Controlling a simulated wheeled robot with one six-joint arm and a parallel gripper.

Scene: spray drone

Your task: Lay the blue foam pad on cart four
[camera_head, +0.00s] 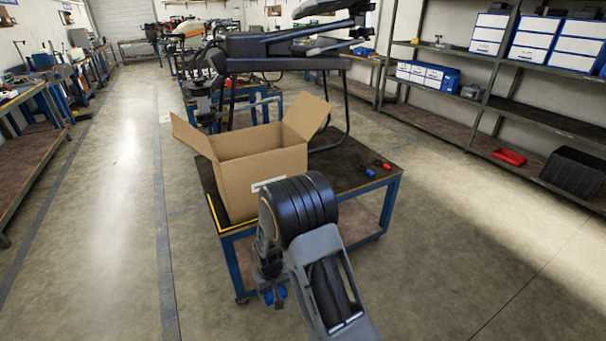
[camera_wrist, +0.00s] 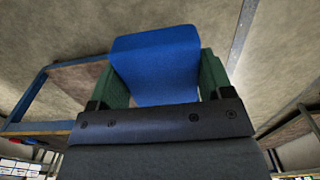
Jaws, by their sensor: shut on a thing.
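My gripper (camera_wrist: 154,88) is shut on the blue foam pad (camera_wrist: 155,62), a block held between two green fingers in the wrist view. In the head view my arm blocks much of the gripper, and small blue parts show low beside it; I cannot tell whether these are the pad. A cart (camera_head: 377,204) with a blue frame and dark top stands just beyond my arm. No number on it is readable, so I cannot tell whether it is cart four. The pad is held out over the floor in the wrist view, apart from the cart frame (camera_wrist: 27,97).
An open cardboard box (camera_head: 235,187) stands on the cart's left part. Small red and blue items (camera_head: 381,165) lie on its right part. A large drone (camera_head: 285,45) is on a stand behind. Shelves (camera_head: 437,116) line the right wall. The floor to the right is clear.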

